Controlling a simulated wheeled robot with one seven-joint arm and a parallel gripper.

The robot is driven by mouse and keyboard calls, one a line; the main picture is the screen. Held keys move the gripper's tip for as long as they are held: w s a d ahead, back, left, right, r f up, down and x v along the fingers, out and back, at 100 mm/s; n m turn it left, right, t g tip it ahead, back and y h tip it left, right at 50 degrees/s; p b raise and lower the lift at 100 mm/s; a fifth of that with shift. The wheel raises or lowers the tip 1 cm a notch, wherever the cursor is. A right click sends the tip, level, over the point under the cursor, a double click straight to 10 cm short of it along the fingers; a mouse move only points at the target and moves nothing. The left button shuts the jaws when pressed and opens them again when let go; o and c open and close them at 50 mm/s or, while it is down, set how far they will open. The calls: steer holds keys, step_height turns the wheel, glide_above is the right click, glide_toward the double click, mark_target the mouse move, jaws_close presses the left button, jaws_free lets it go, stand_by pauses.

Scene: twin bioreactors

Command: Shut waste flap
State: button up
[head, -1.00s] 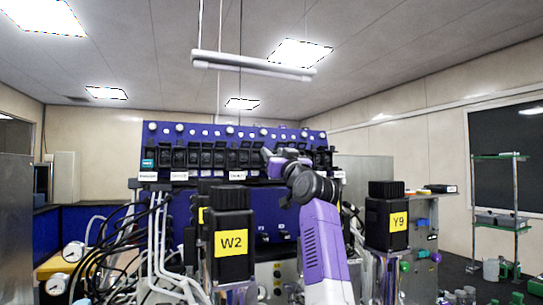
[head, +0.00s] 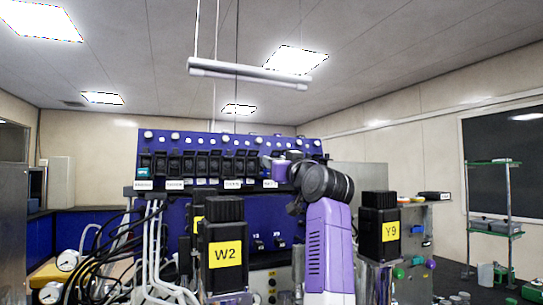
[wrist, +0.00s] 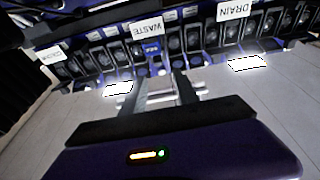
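A WASTE label (wrist: 146,30) shows in the wrist view, with a small blue tag (wrist: 152,46) close below it. Black flaps and slots of one row lie on both sides. Whether the waste flap itself stands open or shut is hard to tell. My gripper (wrist: 162,82) points at the row near this label, its two fingers apart with nothing seen between them. I cannot tell whether it touches a flap. In the head view the black flap row (head: 203,162) runs across the blue panel, and my arm hides its right part and the fingertips.
A DRAIN label (wrist: 234,10) sits right of WASTE in the wrist view. In the head view black blocks W2 (head: 224,250) and Y9 (head: 379,228) stand in front on either side of my arm. Cables (head: 120,245) and gauges (head: 68,260) crowd the lower left.

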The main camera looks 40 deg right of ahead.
steer(key=w+g+p, duration=0.1)
steer(key=w+p, duration=0.1)
steer(key=w+d+p, duration=0.1)
steer(key=w, duration=0.1)
steer(key=w+d+r+g+p, duration=0.1)
steer(key=w+p, duration=0.1)
steer(key=shift+w+r+g+y+p, duration=0.1)
steer(key=shift+w+g+y+p, duration=0.2)
steer(key=shift+y, duration=0.1)
